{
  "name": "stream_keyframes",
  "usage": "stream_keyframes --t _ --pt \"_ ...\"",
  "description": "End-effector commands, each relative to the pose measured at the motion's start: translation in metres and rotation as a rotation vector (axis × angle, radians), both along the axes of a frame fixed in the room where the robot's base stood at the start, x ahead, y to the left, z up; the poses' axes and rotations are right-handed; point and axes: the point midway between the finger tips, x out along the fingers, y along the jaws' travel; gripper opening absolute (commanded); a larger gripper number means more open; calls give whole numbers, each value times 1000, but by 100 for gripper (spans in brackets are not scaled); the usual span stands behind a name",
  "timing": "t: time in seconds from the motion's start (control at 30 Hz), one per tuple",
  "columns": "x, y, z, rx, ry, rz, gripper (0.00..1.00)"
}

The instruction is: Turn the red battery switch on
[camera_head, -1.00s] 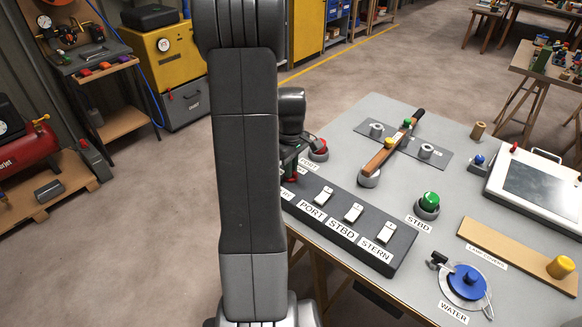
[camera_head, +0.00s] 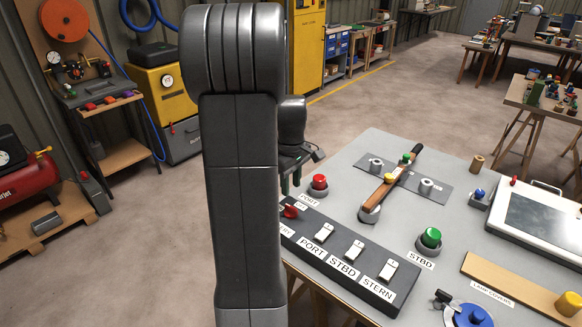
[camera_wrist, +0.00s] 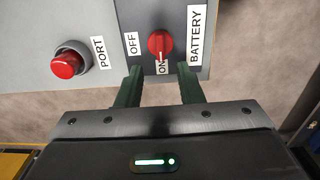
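The red battery switch (camera_wrist: 160,43) is a round knob on a grey panel, between the OFF label (camera_wrist: 132,43) and the BATTERY label (camera_wrist: 196,35). In the head view the switch (camera_head: 290,211) shows at the near-left end of the dark switch box, beside my arm. My gripper (camera_wrist: 160,84) is open and empty, with its green fingers spread apart and clear of the knob. In the head view my arm hides much of the gripper.
A red PORT button (camera_head: 319,183) stands behind the switch box. White rocker switches PORT, STBD and STERN (camera_head: 388,270) run along the box. A wooden-handled lever (camera_head: 388,186), a green button (camera_head: 431,238) and a blue WATER valve (camera_head: 470,317) stand on the bench.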

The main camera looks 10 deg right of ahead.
Motion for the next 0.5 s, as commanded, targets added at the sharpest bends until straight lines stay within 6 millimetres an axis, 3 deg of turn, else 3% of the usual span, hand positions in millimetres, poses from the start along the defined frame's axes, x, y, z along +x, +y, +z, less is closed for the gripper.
stream_keyframes --t 0.2,0.5 --pt "0 0 43 0 -3 0 34" --pt "0 0 62 0 0 0 34"
